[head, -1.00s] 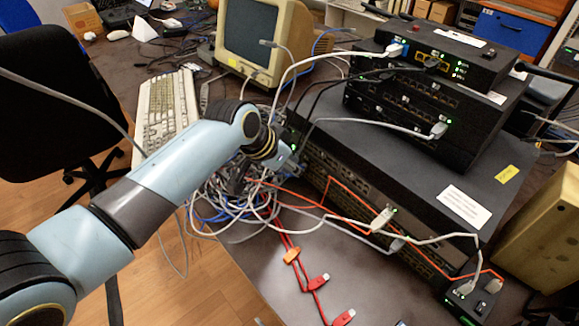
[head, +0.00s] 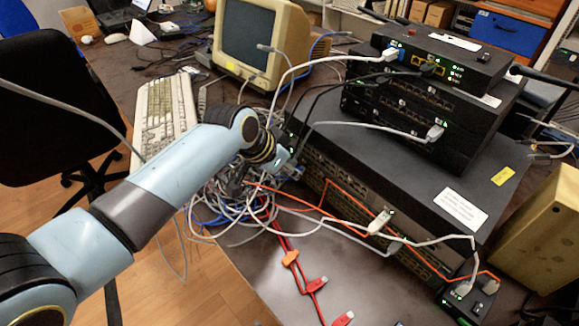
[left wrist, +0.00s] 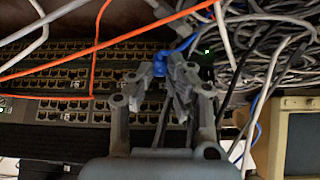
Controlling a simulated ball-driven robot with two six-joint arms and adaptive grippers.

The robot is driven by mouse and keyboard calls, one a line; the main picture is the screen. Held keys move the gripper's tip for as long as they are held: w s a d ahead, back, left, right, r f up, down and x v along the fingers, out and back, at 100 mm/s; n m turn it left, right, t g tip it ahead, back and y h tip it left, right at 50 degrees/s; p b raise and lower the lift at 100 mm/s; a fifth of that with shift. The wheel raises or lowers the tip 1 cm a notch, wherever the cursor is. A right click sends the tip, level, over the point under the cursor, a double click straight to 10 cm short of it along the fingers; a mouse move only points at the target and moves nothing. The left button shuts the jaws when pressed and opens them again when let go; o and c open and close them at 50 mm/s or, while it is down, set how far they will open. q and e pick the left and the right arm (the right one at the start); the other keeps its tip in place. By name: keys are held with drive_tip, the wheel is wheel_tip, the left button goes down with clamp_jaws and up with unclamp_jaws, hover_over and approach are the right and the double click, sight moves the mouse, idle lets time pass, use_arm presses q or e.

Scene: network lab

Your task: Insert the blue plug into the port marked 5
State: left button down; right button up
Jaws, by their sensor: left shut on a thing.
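My left gripper (head: 290,168) is at the left end of the large black rack switch (head: 400,180), beside the cable tangle. In the left wrist view my left gripper (left wrist: 165,70) is shut on the blue plug (left wrist: 159,66), which shows between the fingertips. A blue cable (left wrist: 186,43) runs from it up and to the right. Behind the fingers is the switch's port panel (left wrist: 60,75) with rows of ports. The number 5 is not readable, and I cannot tell whether the plug touches a port. The plug is mostly hidden in the head view. My right gripper is not in view.
A tangle of grey and blue cables (head: 232,205) lies beside the gripper. Orange cables (left wrist: 130,34) cross the port panel. Smaller switches (head: 415,100) are stacked on top. Red plugs (head: 316,285) lie on the table in front, where there is some bare surface.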

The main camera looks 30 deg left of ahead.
use_arm(q)
drive_tip(key=shift+w+d, duration=0.15)
drive_tip(key=shift+w, duration=0.3)
idle(0.6)
drive_tip(key=shift+w+d, duration=0.1)
drive_tip(key=shift+w, duration=0.15)
idle(0.6)
drive_tip(key=c, duration=1.2)
unclamp_jaws()
drive_tip(key=v, duration=1.2)
